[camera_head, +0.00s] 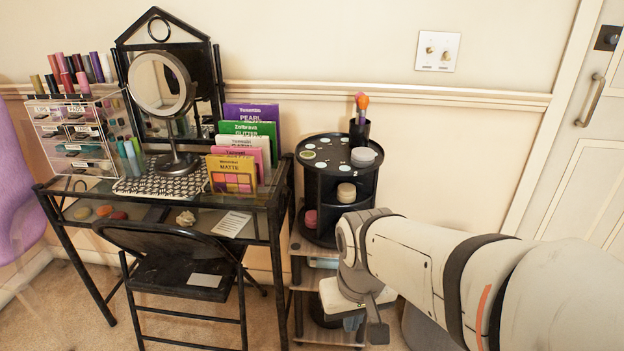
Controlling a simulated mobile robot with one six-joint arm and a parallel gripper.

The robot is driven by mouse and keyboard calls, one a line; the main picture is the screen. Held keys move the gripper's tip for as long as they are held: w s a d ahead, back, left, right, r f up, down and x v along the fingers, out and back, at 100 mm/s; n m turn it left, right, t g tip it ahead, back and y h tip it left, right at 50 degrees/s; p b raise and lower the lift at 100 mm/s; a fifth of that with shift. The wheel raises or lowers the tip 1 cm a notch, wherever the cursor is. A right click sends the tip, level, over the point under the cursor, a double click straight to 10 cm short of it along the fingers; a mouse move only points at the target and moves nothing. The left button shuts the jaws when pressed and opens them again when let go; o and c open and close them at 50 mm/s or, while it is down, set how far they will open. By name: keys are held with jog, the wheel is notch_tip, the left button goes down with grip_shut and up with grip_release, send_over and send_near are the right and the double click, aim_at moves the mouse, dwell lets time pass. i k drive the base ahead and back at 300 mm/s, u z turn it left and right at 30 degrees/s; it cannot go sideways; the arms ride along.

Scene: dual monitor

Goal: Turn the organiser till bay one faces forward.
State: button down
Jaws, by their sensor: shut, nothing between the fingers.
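The organiser is a black round tiered carousel (324,190) standing on a small shelf stand right of the vanity table. Its top carries pale discs, a grey lidded jar (363,157) and a black cup with brushes (359,132). A beige jar (346,193) and a pink jar (311,218) sit in its lower bays. My arm comes in from the right and covers the organiser's lower right side. My gripper (354,322) is shut and empty, low in front of the stand, partly hidden by my wrist.
The vanity table (262,200) at left holds a mirror (161,84), upright palettes (233,174) and a clear drawer box (79,137). A black folding chair (180,245) stands before it. A door (585,150) is at right. Carpet is open in front.

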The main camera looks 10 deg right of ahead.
aim_at(325, 158)
jog(key=z, duration=0.15)
jog(key=i, duration=0.85)
jog(key=u, duration=0.05)
